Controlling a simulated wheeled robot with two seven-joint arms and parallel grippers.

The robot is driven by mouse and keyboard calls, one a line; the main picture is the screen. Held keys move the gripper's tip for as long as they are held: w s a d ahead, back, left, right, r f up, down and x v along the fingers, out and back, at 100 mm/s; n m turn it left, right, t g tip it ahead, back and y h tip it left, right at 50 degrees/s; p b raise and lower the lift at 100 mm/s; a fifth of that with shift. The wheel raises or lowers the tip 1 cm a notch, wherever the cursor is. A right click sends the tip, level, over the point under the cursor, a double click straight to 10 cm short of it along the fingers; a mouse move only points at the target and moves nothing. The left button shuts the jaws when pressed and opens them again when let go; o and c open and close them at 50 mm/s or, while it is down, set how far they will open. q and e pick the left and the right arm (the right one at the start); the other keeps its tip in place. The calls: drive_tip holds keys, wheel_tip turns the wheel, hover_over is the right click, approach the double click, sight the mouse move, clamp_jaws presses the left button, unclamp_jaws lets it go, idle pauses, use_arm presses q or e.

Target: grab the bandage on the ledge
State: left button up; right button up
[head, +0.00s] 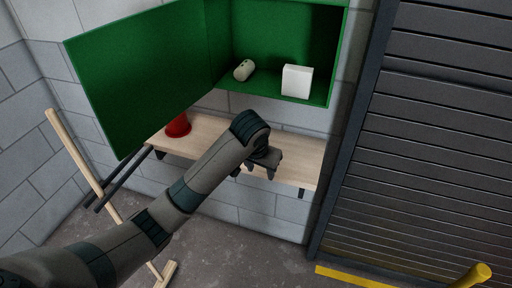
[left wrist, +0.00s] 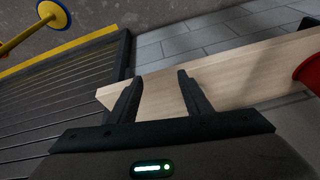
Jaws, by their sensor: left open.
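A white roll (head: 243,70), which looks like the bandage, lies on its side inside the open green cabinet (head: 331,75), left of a white box. A wooden ledge (head: 300,163) runs along the wall below the cabinet. I see no bandage on its visible part; my arm hides some of it. My left gripper (head: 254,174) is over the ledge's front, below the roll and apart from it. In the left wrist view its fingers (left wrist: 158,88) are spread with only bare ledge (left wrist: 230,75) showing between them. My right gripper is not in view.
A white box (head: 297,81) stands in the cabinet. Its green door (head: 140,70) hangs open to the left. A red cup-like thing (head: 178,125) sits on the ledge's left part. A dark roller shutter (head: 430,140) fills the right.

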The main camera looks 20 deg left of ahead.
use_arm(q)
drive_tip(key=w+a+r, duration=0.1)
drive_tip(key=w+r, duration=0.2)
drive_tip(key=r, duration=0.2)
drive_tip(key=w+a+r+n+y, duration=0.1)
drive_tip(key=w+a+r, duration=0.1)
drive_tip(key=w+r, duration=0.2)
wheel_tip(320, 180, up, 2)
drive_tip(key=shift+w+a+r+y, duration=0.15)
drive_tip(key=shift+r+y, duration=0.1)
drive_tip(key=shift+y, duration=0.05)
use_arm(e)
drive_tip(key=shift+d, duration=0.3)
use_arm(q)
drive_tip(key=p+x, duration=0.1)
drive_tip(key=x, duration=0.4)
drive_tip(key=p+x, duration=0.2)
drive_tip(key=x, duration=0.4)
drive_tip(key=shift+w+f+p, duration=0.15)
drive_tip(key=shift+w+p, duration=0.15)
drive_tip(key=shift+w, duration=0.05)
drive_tip(key=shift+w+f, duration=0.1)
drive_tip(key=shift+f, duration=0.25)
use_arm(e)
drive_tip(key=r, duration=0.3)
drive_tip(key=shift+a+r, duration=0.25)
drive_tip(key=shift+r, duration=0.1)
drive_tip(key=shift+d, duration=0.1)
